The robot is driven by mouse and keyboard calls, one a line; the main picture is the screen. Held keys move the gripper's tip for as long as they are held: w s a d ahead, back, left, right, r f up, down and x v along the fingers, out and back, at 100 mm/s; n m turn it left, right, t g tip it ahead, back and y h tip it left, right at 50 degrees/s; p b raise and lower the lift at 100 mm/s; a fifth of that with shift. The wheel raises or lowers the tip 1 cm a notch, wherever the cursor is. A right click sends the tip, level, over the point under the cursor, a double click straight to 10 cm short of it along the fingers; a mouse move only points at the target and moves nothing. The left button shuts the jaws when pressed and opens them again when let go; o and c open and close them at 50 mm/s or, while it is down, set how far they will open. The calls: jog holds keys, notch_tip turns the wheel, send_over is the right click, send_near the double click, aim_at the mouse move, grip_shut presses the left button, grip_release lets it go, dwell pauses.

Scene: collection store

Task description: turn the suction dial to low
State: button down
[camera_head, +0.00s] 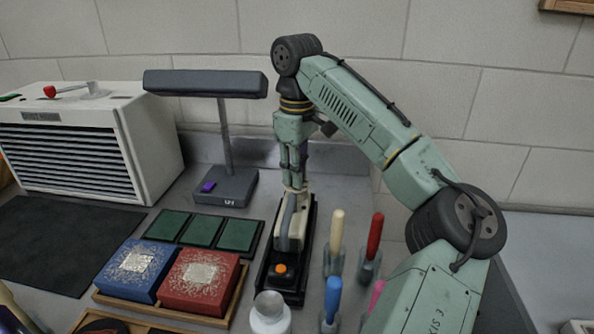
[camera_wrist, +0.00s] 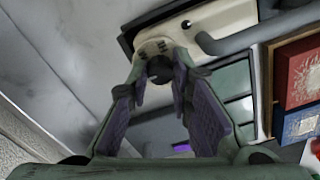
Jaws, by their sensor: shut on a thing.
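A cream and grey handheld suction unit (camera_head: 291,222) rests in a black tray on the bench, with an orange button (camera_head: 281,268) at its near end. My gripper (camera_head: 294,183) reaches straight down onto the unit's far end. In the wrist view, the purple-padded fingers of my gripper (camera_wrist: 160,75) are shut on a small dark round dial (camera_wrist: 160,68) on the unit's cream end (camera_wrist: 155,44). The dial is hidden behind the fingers in the head view. Its markings and setting cannot be read.
A lamp (camera_head: 223,185) stands left of my gripper. Green pads (camera_head: 204,230), a blue box (camera_head: 138,270) and a red box (camera_head: 200,281) sit at front left. Upright-handled tools, including a red one (camera_head: 375,236), stand close right. A white hooded box (camera_head: 150,130) is far left.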

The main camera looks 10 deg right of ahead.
dwell(0.3)
jog(key=c, duration=1.4)
grip_release()
notch_tip(320, 180, up, 12)
